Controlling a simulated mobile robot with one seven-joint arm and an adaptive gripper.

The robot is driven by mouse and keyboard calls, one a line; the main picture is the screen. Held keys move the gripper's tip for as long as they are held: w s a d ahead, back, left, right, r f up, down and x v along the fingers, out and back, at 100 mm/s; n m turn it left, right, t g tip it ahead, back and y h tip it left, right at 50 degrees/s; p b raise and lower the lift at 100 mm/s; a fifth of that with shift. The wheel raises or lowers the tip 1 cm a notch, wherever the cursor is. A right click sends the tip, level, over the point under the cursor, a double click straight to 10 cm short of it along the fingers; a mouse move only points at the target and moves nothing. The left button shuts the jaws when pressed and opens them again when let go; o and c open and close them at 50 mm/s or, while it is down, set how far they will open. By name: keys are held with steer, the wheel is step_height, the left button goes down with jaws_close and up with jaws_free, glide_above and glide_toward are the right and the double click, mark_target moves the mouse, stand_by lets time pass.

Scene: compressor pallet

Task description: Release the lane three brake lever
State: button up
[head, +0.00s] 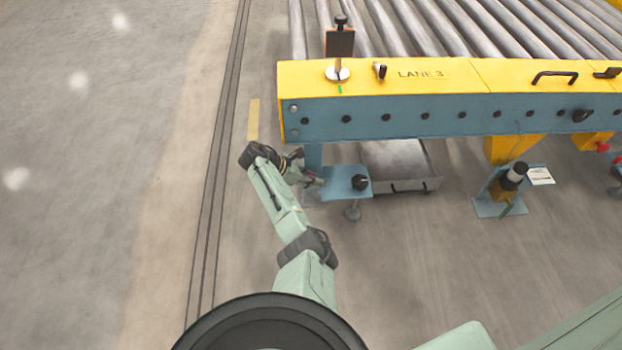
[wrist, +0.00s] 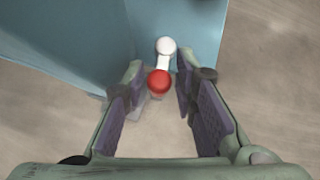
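A lever with a red ball knob (wrist: 159,83) and a short white arm with a round white end (wrist: 166,47) shows in the wrist view, against a blue panel. I take it to be the brake lever; I cannot make it out in the head view. My gripper (wrist: 160,72) is open, with the knob between its two fingers and a gap on each side. In the head view my gripper (head: 314,181) is low at the left end of the conveyor, by the blue leg.
A blue bracket plate with a black knob (head: 360,182) stands just right of my gripper. An upright post with a dark plate (head: 339,45) stands on the rail. A blue floor stand (head: 497,197) is farther right. The floor at left is clear.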

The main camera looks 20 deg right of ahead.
jaws_close()
steer(key=shift+r, duration=0.1)
stand_by(0.4)
